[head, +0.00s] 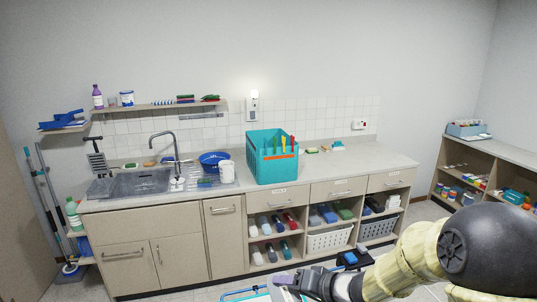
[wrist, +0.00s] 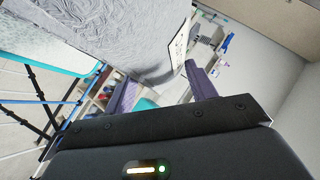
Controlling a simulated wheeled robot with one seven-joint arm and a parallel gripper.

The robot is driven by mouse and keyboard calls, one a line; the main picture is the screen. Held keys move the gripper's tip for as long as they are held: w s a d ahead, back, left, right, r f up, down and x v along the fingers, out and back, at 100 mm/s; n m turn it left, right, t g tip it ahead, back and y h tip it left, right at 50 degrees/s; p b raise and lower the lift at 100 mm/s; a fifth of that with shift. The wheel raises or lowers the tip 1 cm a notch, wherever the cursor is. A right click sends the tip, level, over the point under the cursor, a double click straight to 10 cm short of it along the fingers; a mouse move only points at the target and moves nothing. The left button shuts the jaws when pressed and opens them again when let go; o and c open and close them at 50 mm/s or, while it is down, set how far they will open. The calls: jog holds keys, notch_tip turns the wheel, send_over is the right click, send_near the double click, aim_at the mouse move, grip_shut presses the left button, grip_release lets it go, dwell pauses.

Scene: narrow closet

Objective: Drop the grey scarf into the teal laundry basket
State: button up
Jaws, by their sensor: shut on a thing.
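My gripper (head: 284,281) is low at the bottom edge of the head view, in front of the cabinets. Its two purple-grey fingers show in the wrist view (wrist: 160,74), shut on wrinkled grey cloth, the grey scarf (wrist: 125,35).
A teal box (head: 262,168) with several coloured handles stands on the counter (head: 350,165). A sink (head: 140,182) is at the left.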

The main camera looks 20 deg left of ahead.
jog(key=d+r+p, duration=0.3)
jog(key=r+p, duration=0.3)
jog(key=shift+d+r+m+t, duration=0.2)
jog(key=shift+r+m+t, duration=0.1)
jog(key=shift+s, duration=0.1)
